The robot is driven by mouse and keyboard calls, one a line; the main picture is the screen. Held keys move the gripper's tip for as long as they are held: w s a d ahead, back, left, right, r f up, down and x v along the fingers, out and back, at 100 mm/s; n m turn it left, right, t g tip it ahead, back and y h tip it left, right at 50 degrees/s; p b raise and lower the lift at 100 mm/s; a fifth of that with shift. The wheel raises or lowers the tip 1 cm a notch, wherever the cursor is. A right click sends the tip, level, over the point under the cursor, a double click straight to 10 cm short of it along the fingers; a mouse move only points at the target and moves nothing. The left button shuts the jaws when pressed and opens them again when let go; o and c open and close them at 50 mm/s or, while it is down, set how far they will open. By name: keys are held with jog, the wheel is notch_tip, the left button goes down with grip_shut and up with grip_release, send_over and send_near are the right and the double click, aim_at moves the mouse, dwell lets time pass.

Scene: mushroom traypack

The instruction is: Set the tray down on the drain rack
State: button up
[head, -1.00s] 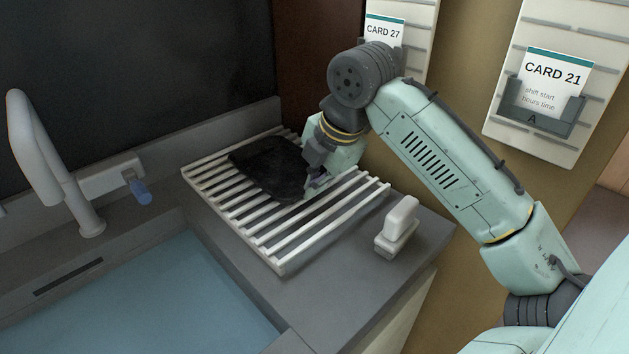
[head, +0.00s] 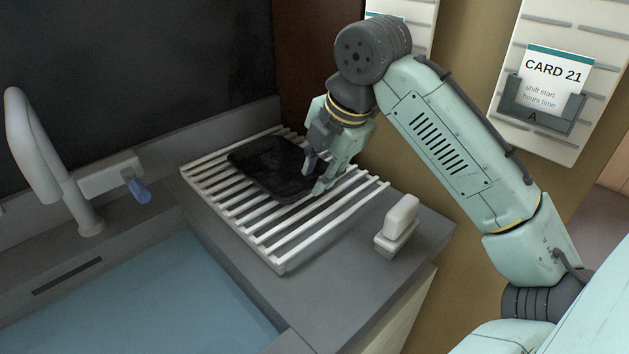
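The black tray (head: 266,168) lies on the white slatted drain rack (head: 283,262), over its back middle part. It appears flat on the slats, and I see no gap under it. My gripper (head: 318,174) is at the tray's right end, pointing down. Its two fingers stand apart, so it looks open. The fingers are close to the tray's right rim and hide part of it; I cannot tell whether they touch it.
A blue-water sink (head: 160,300) lies left of the rack, with a grey faucet (head: 38,150) behind it. A white block-like fixture (head: 398,226) stands on the counter at right. The rack's front slats are bare. Card holders hang on the wall at right.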

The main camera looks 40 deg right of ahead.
jog(key=v, duration=0.9)
